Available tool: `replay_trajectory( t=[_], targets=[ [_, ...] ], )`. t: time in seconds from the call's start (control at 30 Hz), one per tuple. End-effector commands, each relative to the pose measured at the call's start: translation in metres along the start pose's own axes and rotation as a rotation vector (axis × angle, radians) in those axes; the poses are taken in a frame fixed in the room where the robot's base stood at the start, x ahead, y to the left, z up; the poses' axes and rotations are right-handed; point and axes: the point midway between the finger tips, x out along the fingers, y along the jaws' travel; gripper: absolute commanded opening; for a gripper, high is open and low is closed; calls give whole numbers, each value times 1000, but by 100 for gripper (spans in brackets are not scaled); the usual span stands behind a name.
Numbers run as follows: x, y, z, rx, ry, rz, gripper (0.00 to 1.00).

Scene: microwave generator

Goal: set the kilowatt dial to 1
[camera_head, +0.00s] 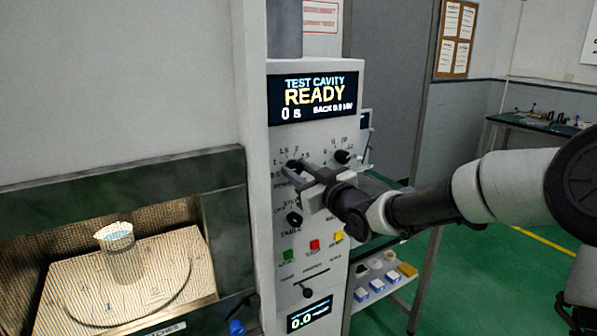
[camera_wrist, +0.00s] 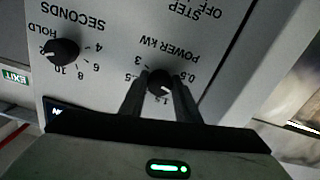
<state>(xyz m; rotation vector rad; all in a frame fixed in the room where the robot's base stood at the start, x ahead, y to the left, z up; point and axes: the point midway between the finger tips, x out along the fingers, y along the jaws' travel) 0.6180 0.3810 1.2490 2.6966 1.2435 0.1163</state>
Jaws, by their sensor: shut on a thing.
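A pale mark on the knob seems to point down and right, toward the 1.5 side; the exact setting is too small to read. In the head view, my gripper (camera_head: 302,172) reaches the panel from the right and largely hides this dial.
The seconds dial (camera_wrist: 62,52) is close beside the power dial. The display (camera_head: 313,97) reads TEST CAVITY READY. Below are another black knob (camera_head: 294,218), green (camera_head: 288,254), red (camera_head: 314,245) and yellow (camera_head: 338,237) buttons. The open cavity at left holds a cup (camera_head: 118,250).

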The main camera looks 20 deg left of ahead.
Motion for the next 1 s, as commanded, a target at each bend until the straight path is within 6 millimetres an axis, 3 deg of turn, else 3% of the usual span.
replay_trajectory(
  t=[0.4, 0.9, 0.93, 1.0],
  targets=[
    [0, 0, 0, 171, -1, 0, 7],
    [0, 0, 1, 188, -1, 1, 7],
    [0, 0, 1, 188, -1, 0, 34],
    [0, 0, 1, 188, -1, 0, 46]
  ],
)
